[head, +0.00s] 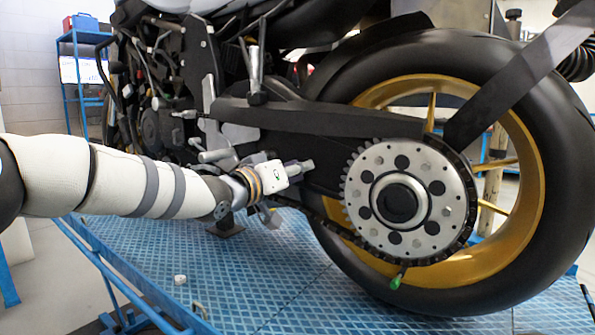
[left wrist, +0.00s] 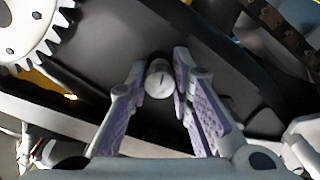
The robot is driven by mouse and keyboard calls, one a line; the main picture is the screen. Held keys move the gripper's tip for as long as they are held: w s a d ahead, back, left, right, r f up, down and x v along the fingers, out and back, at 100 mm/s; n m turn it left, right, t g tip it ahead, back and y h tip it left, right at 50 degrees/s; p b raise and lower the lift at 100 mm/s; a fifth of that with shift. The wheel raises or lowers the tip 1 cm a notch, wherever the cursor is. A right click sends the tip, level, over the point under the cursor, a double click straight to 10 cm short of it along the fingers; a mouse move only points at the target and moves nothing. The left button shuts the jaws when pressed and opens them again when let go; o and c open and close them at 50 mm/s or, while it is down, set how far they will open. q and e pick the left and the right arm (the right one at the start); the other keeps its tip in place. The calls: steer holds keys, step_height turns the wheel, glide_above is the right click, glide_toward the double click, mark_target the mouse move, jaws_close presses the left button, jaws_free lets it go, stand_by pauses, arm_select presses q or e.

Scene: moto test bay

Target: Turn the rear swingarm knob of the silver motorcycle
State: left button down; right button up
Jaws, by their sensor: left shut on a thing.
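The motorcycle's black swingarm (head: 325,172) runs to the rear wheel hub in the head view. The knob (left wrist: 159,79) is a small, light grey, round piece with a dark line across its face. It stands out from the dark swingarm in the left wrist view. My left gripper (head: 302,168) reaches in from the left at the swingarm, ahead of the sprocket. In the left wrist view its two purple-padded fingers are closed on the knob, one on each side. In the head view the knob is hard to tell from the fingertips. My right gripper does not show.
The large silver sprocket (head: 402,202) with its chain stands right of my gripper, inside the gold-rimmed rear wheel (head: 535,150). A black strap (head: 520,85) crosses the tyre. Below is the blue lift platform (head: 250,280), with a small white piece (head: 180,279) on it.

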arm_select(q)
steer(key=shift+r, duration=0.1)
steer(key=c, duration=1.4)
jaws_free()
steer(key=v, duration=1.2)
